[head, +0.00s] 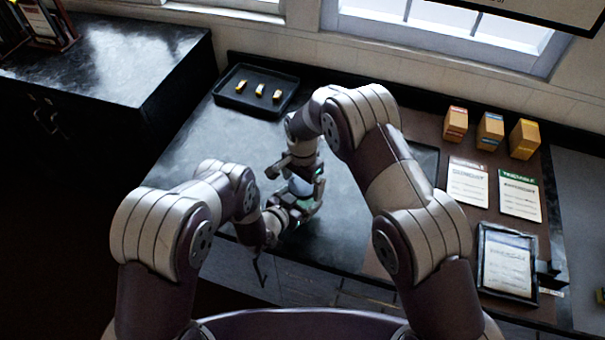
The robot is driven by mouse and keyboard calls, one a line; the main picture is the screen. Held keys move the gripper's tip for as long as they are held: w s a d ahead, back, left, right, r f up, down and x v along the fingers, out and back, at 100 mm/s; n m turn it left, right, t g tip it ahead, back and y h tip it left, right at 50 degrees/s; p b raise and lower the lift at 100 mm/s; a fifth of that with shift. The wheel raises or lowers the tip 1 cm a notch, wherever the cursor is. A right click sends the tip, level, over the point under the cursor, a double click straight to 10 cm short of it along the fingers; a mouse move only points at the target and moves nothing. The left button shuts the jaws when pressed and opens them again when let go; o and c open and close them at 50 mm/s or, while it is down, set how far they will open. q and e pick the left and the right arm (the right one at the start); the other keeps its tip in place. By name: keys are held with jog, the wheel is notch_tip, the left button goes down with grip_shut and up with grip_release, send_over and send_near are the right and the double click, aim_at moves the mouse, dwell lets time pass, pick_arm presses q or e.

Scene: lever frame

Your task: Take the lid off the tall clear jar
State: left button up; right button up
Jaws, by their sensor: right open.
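A small pale, glassy patch (300,186) shows between my two grippers over the dark worktop; it may be part of the clear jar, but the grippers cover most of it. I cannot make out a lid. My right gripper (297,173) is open and points down just above this patch, with a finger on each side. My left gripper (292,208) is low at the patch's near side, close to the worktop. Its fingers are too small and overlapped to tell whether they are shut on anything.
A black tray (233,97) with several small yellow pieces lies at the back left. Small boxes (490,131), printed cards (468,182) and a framed sheet (507,292) are on the right. The worktop (225,140) is clear between tray and grippers.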

jog(key=c, duration=1.1)
jog(key=n, duration=1)
jog(key=shift+r, duration=0.1)
jog(key=o, duration=1.1)
